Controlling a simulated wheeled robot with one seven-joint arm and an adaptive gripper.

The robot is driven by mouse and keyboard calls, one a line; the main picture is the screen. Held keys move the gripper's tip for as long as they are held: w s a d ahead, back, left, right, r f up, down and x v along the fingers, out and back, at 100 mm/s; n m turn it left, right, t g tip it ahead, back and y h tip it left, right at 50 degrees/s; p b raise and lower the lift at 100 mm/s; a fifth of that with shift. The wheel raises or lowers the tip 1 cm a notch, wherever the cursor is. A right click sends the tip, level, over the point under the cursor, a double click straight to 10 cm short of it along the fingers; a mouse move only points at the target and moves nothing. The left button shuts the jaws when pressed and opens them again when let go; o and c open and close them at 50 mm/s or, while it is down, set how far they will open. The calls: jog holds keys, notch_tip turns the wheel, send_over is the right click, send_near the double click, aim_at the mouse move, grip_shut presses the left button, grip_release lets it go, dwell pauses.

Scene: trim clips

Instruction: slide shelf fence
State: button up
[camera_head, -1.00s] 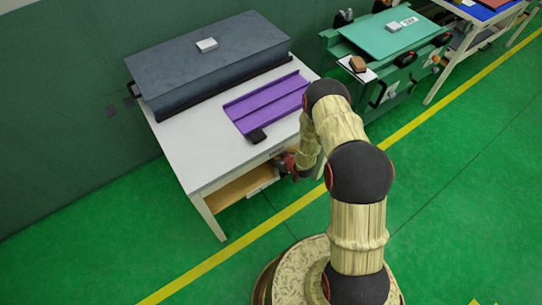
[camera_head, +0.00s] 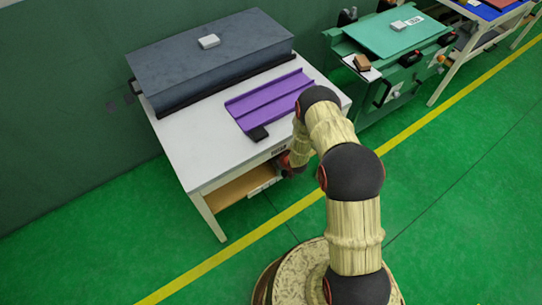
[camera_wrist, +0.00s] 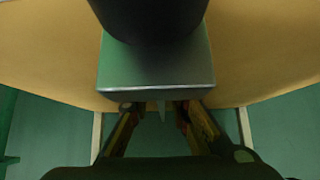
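The wooden shelf (camera_head: 232,191) is under the white-topped table. In the wrist view the shelf (camera_wrist: 265,50) fills the upper part as a tan board. A grey block with a bright front edge (camera_wrist: 155,72), perhaps the shelf fence, stands in front of the board. My gripper (camera_head: 287,166) is low at the table's front right, beside the shelf opening. In the wrist view my gripper's two fingers (camera_wrist: 155,112) stand apart just below the block's edge. Their tips are partly hidden, and contact cannot be told. A dark rounded shape covers the block's upper part.
A green workbench (camera_head: 390,40) stands to the right. Green floor (camera_head: 120,225) is clear in front.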

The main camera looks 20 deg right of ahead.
grip_shut()
jog(key=shift+d, duration=0.1)
dwell(0.5)
